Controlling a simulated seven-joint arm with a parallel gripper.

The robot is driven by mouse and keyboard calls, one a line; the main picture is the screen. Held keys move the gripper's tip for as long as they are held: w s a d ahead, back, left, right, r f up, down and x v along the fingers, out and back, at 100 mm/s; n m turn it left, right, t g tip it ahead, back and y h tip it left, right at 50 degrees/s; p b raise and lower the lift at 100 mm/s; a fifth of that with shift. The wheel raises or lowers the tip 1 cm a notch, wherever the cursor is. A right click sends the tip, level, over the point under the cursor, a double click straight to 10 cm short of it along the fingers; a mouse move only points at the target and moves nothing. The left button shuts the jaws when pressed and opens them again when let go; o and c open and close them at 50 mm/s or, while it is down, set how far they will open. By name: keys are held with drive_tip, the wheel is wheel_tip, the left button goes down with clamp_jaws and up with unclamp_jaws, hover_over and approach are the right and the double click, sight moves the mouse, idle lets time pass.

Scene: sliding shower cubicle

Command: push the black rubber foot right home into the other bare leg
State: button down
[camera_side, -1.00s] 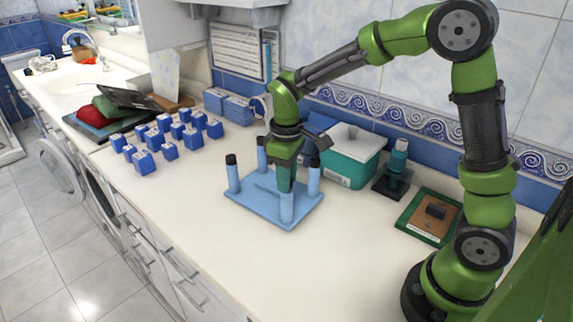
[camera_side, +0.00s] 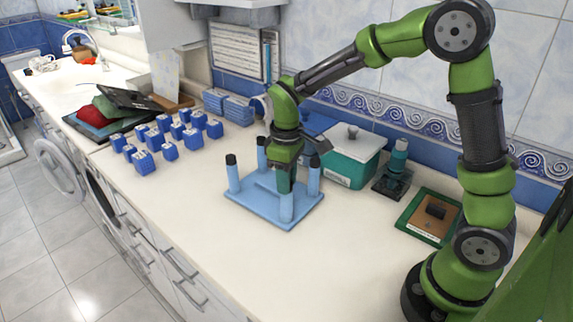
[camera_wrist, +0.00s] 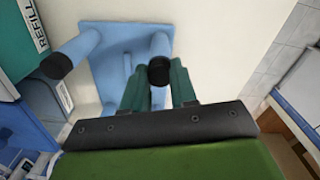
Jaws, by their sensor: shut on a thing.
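The light blue four-legged base (camera_side: 258,207) lies on the counter with its legs pointing up. The left leg (camera_side: 233,176), back leg (camera_side: 262,157) and right leg (camera_side: 314,180) have black tops. My gripper (camera_side: 285,190) points down over the front leg (camera_side: 286,208). In the wrist view, the black rubber foot (camera_wrist: 159,71) is between the green fingers of my gripper (camera_wrist: 160,84), at the end of the front leg (camera_wrist: 160,44). The fingers are shut on the foot. In the side view they hide it, and how deep it sits cannot be told.
A teal box with a white lid (camera_side: 350,150) stands close behind the right leg. A teal bottle on a dark stand (camera_side: 396,165) and a green-edged board (camera_side: 430,216) are to the right. Several blue blocks (camera_side: 168,151) stand on the left. The counter in front is clear.

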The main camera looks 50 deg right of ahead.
drive_tip(key=shift+f, duration=0.25)
drive_tip(key=c, duration=0.8)
unclamp_jaws()
drive_tip(key=shift+r, duration=0.15)
drive_tip(key=shift+r, duration=3.45)
